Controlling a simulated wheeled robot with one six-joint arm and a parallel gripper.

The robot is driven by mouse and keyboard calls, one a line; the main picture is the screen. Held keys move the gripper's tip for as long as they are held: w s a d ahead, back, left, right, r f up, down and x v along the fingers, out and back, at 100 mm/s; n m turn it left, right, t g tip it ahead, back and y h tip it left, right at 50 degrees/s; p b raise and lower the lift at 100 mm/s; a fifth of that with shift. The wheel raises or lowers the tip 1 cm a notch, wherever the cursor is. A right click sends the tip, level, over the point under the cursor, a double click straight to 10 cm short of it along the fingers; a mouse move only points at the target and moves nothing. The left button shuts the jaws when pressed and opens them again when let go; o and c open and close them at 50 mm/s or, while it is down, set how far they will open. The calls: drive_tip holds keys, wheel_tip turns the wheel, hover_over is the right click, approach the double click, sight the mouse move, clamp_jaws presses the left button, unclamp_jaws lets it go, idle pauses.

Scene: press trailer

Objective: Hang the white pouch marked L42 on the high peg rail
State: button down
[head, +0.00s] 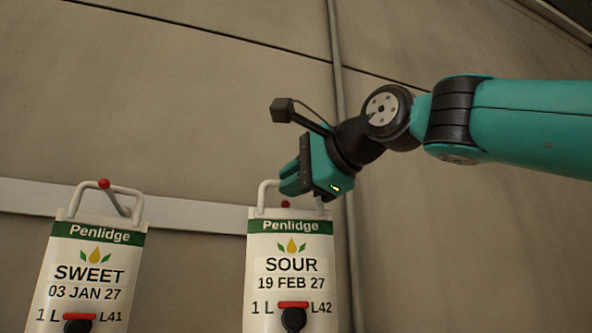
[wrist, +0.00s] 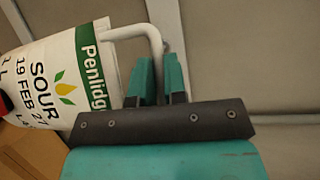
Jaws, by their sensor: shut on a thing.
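The white pouch marked L42 (head: 290,262) has a green Penlidge band and the words SOUR and 19 FEB 27. It hangs upright below my gripper (head: 292,180), which is shut on its white top handle. In the wrist view, the fingers (wrist: 160,80) are at the handle (wrist: 140,35), and the pouch (wrist: 55,85) is at the left. The pale peg rail (head: 190,208) runs along the wall behind it. A red peg tip (head: 285,204) shows within the handle opening, below the handle's top bar. I cannot tell whether handle and peg touch.
A similar pouch marked L41 (head: 85,270), labelled SWEET, hangs on a red-tipped peg (head: 104,184) to the left, with a gap between the pouches. A vertical conduit (head: 338,80) runs down the wall. A brown box (wrist: 35,155) shows low in the wrist view.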

drive_tip(key=shift+w+t+b, duration=0.2)
drive_tip(key=shift+t+b, duration=0.2)
drive_tip(key=shift+b, duration=0.35)
drive_tip(key=shift+w+n+y+b, duration=0.15)
drive_tip(key=shift+n+y+b, duration=0.15)
drive_tip(key=shift+b, duration=0.05)
drive_tip(key=shift+w+r+t, duration=0.1)
drive_tip(key=shift+t, duration=0.2)
drive_tip(key=shift+w+a+p, duration=0.25)
drive_tip(key=shift+w+p, duration=0.3)
drive_tip(key=shift+w, duration=0.15)
drive_tip(key=shift+w+a+p, duration=0.2)
drive_tip(key=shift+w+p, duration=0.3)
drive_tip(key=shift+w, duration=0.2)
drive_tip(key=shift+w+a+p, duration=0.2)
drive_tip(key=shift+w+p, duration=0.15)
drive_tip(key=shift+w, duration=0.25)
drive_tip(key=shift+w+a+p, duration=0.15)
drive_tip(key=shift+w+p, duration=0.15)
drive_tip(key=shift+w, duration=0.25)
drive_tip(key=shift+w+f, duration=0.15)
drive_tip(key=shift+f, duration=0.25)
